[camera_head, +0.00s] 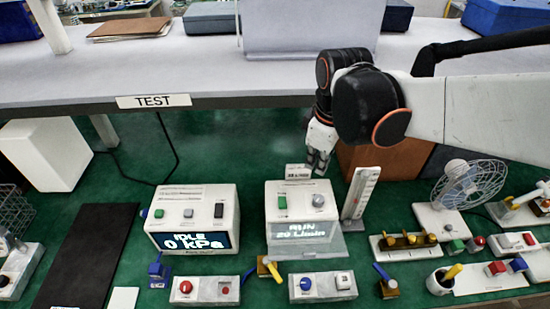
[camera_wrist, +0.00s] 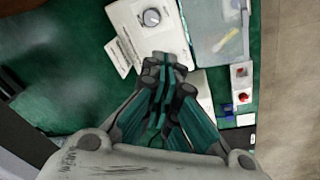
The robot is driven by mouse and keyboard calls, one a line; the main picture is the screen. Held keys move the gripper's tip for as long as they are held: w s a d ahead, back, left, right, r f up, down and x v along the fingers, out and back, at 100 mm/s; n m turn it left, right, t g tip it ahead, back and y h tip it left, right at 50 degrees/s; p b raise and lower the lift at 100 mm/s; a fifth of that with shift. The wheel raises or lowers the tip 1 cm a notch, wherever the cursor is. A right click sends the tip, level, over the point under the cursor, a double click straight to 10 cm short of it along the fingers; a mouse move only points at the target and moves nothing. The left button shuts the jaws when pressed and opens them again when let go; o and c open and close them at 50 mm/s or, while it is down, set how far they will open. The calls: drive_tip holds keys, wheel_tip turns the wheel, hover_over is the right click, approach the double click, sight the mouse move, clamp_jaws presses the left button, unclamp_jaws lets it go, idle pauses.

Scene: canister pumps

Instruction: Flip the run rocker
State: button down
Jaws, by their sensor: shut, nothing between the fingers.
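A white unit (camera_head: 300,215) on the green bench has a display reading RUN 20 L/min. Its top carries a green control (camera_head: 282,201) and a grey round knob (camera_head: 318,200). My gripper (camera_head: 318,168) is shut and empty, fingers pointing down, just behind this unit. In the wrist view the shut fingertips (camera_wrist: 165,66) cover part of a white unit, with its round knob (camera_wrist: 151,17) beyond them. A second white unit (camera_head: 193,200) to the left reads IDLE 0 kPa and has a black rocker (camera_head: 219,210). I cannot tell which control is the run rocker.
A white scaled upright (camera_head: 360,192) stands right of the RUN unit. A small fan (camera_head: 462,190) is further right. Low control boxes (camera_head: 205,290) and (camera_head: 322,286) lie in front. A raised grey shelf (camera_head: 200,75) spans the back, and a brown box (camera_head: 385,160) sits beneath the arm.

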drive_tip(key=w+a+f+n+g+p, duration=0.2)
drive_tip(key=w+a+n, duration=0.2)
drive_tip(key=n+g+p, duration=0.1)
drive_tip(key=n, duration=0.2)
approach(280, 207)
drive_tip(key=f+b, duration=0.1)
drive_tip(key=f, duration=0.1)
drive_tip(key=f+b, duration=0.1)
drive_tip(key=f, duration=0.1)
drive_tip(key=f+b, duration=0.1)
drive_tip(key=f, duration=0.2)
drive_tip(key=shift+w+a, duration=0.25)
drive_tip(key=shift+w, duration=0.05)
drive_tip(key=shift+s+f+b, duration=0.2)
drive_tip(key=shift+f+b, duration=0.2)
drive_tip(key=shift+b, duration=0.05)
drive_tip(key=shift+s+f+t+b, duration=0.2)
drive_tip(key=shift+s+t+b, duration=0.3)
drive_tip(key=shift+t, duration=0.5)
drive_tip(key=shift+s, duration=0.15)
